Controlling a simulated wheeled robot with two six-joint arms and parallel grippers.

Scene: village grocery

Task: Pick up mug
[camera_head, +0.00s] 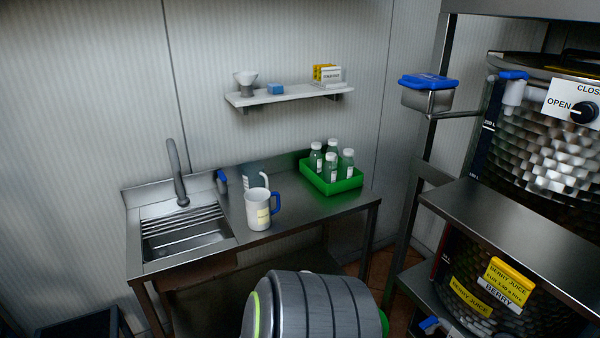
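A white mug (256,213) with a blue handle on its right and a pale yellow label stands upright on the steel counter (300,220), just right of the sink. A second white vessel (254,176) with dark markings stands behind it, partly hidden by the mug. Neither of my grippers is in view. A rounded grey part with a green strip, likely mine, fills the bottom middle, below the counter's front edge.
A sink (185,243) with a tap (177,172) is at left. A small blue item (222,182) is beside it. A green crate (349,185) with several bottles stands at right. A wall shelf (287,94) hangs above. Large metal vats (545,130) stand on a rack far right.

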